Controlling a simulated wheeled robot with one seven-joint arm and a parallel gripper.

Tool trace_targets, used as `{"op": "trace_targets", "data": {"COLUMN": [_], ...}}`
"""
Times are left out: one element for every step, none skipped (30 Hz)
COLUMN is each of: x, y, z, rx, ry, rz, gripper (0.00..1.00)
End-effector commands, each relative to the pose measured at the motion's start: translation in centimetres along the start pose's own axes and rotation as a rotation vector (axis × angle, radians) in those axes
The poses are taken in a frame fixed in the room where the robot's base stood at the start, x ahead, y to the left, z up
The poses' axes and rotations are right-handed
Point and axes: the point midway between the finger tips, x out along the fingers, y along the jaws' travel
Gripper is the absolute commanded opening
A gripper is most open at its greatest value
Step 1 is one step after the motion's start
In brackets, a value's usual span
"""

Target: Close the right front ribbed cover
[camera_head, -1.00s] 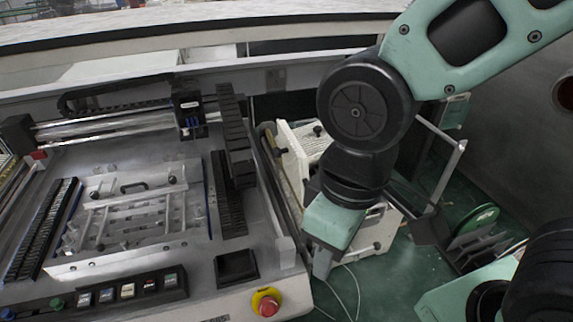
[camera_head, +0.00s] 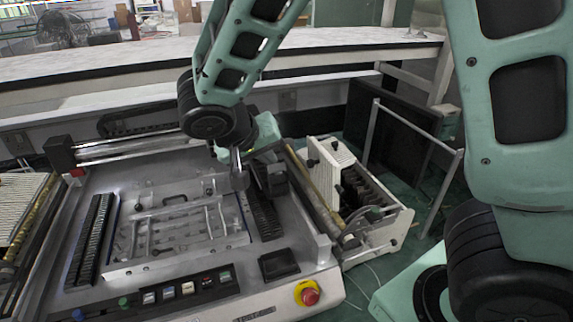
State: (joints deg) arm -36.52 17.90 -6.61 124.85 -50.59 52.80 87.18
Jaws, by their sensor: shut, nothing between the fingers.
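A white cover panel (camera_head: 334,165), ribbed on its face, stands upright and open on a low white box (camera_head: 395,225) at the right of the machine. The box's dark slotted inside shows beside the panel. My gripper (camera_head: 240,182) points down above the machine bed, well left of this cover and apart from it. It is shut and empty. My wrist hides part of the rail and black block (camera_head: 275,180) behind it.
A similar ribbed cover (camera_head: 20,200) lies flat at the far left. The machine bed has a metal fixture plate (camera_head: 180,230), black ribbed strips (camera_head: 264,216) and a red emergency button (camera_head: 308,293). A metal frame (camera_head: 442,195) stands right of the box.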

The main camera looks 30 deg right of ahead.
Motion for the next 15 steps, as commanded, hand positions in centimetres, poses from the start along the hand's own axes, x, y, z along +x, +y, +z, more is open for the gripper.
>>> {"op": "trace_targets", "data": {"x": [0.6,0.9,1.6,2.1,2.6,3.5,4.1,4.8,5.6,6.2,6.8,7.7,8.3,8.8,9.5], "y": [0.1,0.2,0.2,0.2,0.2,0.2,0.2,0.3,0.2,0.2,0.2,0.2,0.2,0.2,0.2], "z": [0.0,0.0,0.1,0.1,0.1,0.1,0.1,0.1,0.1,0.1,0.2,0.1,0.1,0.1,0.2], "rx": [-0.002,-0.002,-0.003,-0.004,-0.004,-0.004,-0.005,-0.005,-0.005,-0.007,-0.006,-0.005,-0.006,-0.005,-0.006], "ry": [-0.004,-0.005,-0.006,-0.007,-0.006,-0.007,-0.007,-0.009,-0.008,-0.008,-0.009,-0.008,-0.008,-0.008,-0.009], "rz": [0.004,0.004,0.005,0.004,0.004,0.005,0.005,0.006,0.005,0.004,0.005,0.004,0.005,0.003,0.003], "gripper": [0.0,0.0,0.0,0.0,0.0,0.0,0.0,0.0,0.0,0.0,0.0,0.0,0.0,0.0,0.0]}}
